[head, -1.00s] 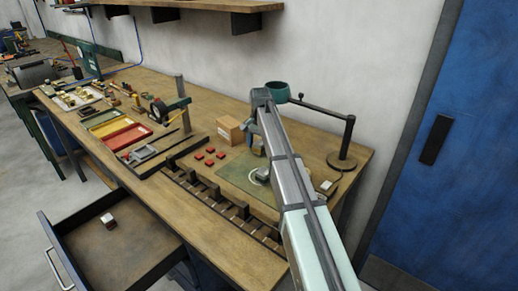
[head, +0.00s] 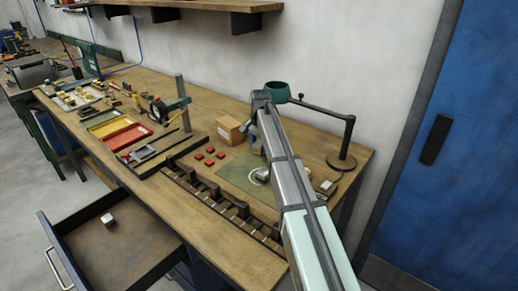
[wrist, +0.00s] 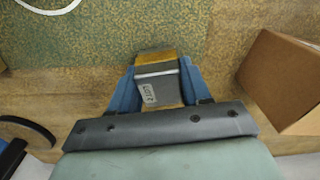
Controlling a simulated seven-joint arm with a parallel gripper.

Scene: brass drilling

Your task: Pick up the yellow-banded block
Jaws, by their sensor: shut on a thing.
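The yellow-banded block (wrist: 158,80) is grey with a yellow band along its far edge and a small printed label on its face. In the wrist view it sits between the blue fingers of my gripper (wrist: 157,82), which are shut on it. It is slightly tilted between the fingers, and I cannot tell how far it is above the bench. In the head view my arm hides the block and most of the gripper.
A cardboard box (head: 229,128) stands beside the gripper, at the right in the wrist view. Several red blocks (head: 209,155) and a green mat (head: 234,177) lie nearby. A lamp stand (head: 347,145) stands to the right. A drawer (head: 95,240) is open below the bench.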

